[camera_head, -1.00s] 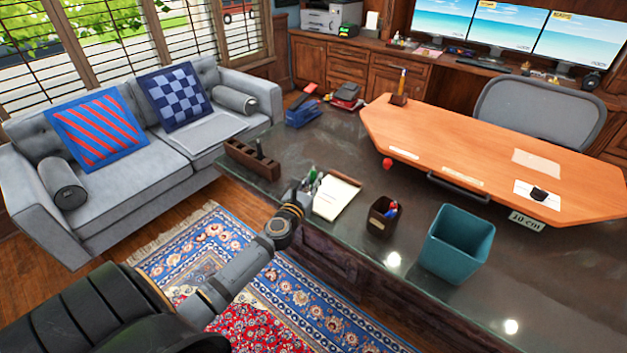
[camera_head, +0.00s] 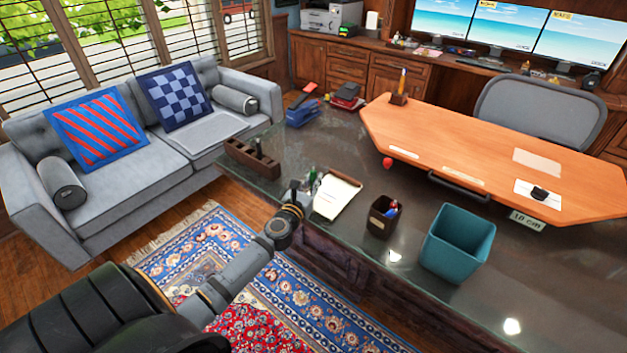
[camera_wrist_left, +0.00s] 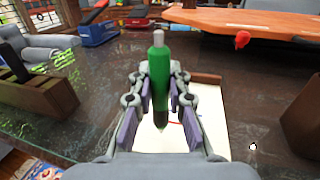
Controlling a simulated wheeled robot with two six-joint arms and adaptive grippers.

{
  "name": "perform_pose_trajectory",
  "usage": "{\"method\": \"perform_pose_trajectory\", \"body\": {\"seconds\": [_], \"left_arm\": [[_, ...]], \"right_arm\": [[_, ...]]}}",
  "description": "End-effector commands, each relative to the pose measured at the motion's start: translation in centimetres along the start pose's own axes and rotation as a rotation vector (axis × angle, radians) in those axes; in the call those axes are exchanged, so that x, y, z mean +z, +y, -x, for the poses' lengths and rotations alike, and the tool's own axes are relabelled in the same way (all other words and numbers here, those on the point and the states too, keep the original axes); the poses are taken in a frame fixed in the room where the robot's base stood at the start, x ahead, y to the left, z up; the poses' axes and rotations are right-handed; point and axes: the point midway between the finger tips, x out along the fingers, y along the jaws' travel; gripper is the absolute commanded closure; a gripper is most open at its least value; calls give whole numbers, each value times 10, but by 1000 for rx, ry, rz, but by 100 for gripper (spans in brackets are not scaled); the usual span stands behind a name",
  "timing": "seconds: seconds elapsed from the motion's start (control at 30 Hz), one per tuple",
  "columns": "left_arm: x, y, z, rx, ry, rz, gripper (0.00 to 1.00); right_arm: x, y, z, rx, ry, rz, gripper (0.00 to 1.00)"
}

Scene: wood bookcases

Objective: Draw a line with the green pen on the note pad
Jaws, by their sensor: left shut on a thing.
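The note pad (camera_head: 333,200) is a cream sheet with a brown strip along its far edge, lying on the dark desk. In the left wrist view the pad (camera_wrist_left: 214,138) is partly hidden by my gripper and the pen, and a small reddish mark shows on it near the pen's tip. My left gripper (camera_head: 306,184) is at the pad's left side. In the left wrist view my gripper (camera_wrist_left: 158,92) is shut on the green pen (camera_wrist_left: 158,75). The pen stands nearly upright, dark tip down over the pad; I cannot tell whether the tip touches. My right gripper is out of view.
A wooden holder (camera_head: 250,160) stands left of the pad. A dark pen cup (camera_head: 384,216) and a teal bin (camera_head: 458,243) stand to the right. An orange desktop (camera_head: 465,150) lies behind.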

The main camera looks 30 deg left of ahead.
Motion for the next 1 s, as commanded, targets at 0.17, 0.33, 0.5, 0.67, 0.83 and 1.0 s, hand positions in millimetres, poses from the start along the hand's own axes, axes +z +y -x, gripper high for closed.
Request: {"method": "perform_pose_trajectory", "body": {"seconds": [0.17, 0.33, 0.5, 0.67, 0.83, 1.0], "left_arm": [[-2, 0, 0, 0, 0, 0, 100], [-4, 0, 0, 0, 0, 0, 100], [-6, 0, 0, 0, 0, 0, 100], [-7, 0, 0, 0, 0, 0, 100], [-6, -2, 0, 0, 0, 1, 100], [-5, -9, 2, 0, 1, 3, 100]], "right_arm": [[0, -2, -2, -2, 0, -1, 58], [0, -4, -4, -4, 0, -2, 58], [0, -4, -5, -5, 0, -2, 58], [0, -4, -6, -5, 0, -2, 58], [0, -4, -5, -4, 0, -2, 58], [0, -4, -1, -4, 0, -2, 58]]}}
